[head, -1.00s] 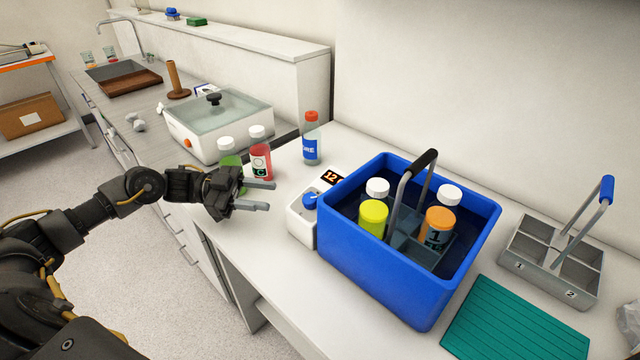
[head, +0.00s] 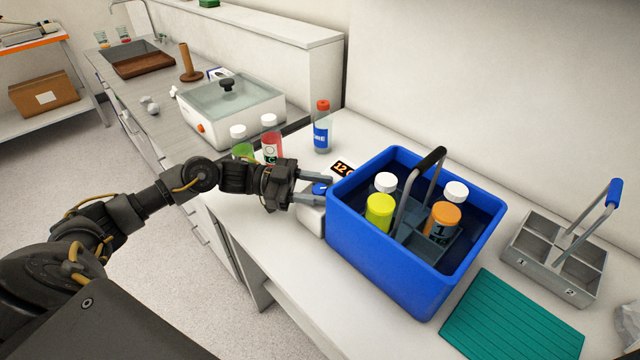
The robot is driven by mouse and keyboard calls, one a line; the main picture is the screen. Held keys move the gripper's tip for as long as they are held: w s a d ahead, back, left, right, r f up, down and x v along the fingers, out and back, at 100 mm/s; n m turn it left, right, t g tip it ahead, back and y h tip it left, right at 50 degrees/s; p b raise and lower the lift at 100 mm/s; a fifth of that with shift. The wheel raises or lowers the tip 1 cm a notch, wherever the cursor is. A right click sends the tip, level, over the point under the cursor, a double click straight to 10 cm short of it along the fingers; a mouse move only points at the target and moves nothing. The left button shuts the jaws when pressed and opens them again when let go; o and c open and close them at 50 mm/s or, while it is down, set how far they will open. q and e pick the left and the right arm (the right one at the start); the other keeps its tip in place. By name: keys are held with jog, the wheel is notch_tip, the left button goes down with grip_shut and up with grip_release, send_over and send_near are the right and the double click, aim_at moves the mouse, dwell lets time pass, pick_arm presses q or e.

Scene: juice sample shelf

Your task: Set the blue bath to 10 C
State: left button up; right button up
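The blue bath (head: 378,252) stands on the white bench and holds a carrier with several capped bottles in dark liquid. Its white control box (head: 312,218) sits at its left side, with a blue knob (head: 320,188) and a small display (head: 343,169) with orange digits that appear to read 12, partly hidden. My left gripper (head: 328,188) is at the control box with its two fingers apart, one on each side of the blue knob. I cannot tell whether the fingers touch the knob. My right gripper is not in view.
A green-content bottle (head: 242,150) and a red-content bottle (head: 271,147) stand just behind my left gripper. A clear bottle with a red cap (head: 321,128) is farther back. A teal mat (head: 512,322) and grey carrier (head: 552,262) lie right of the bath.

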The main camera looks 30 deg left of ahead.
pick_arm(q)
jog(key=shift+w+d, duration=0.1)
jog(key=shift+d, duration=0.2)
jog(key=c, duration=0.7)
jog(key=shift+f+m+g+b, duration=0.2)
jog(key=shift+m+g+b, duration=0.25)
jog(key=shift+b, duration=0.35)
jog(key=shift+r+m+g+b, duration=0.1)
jog(key=shift+m+g+b, duration=0.25)
jog(key=shift+g, duration=0.3)
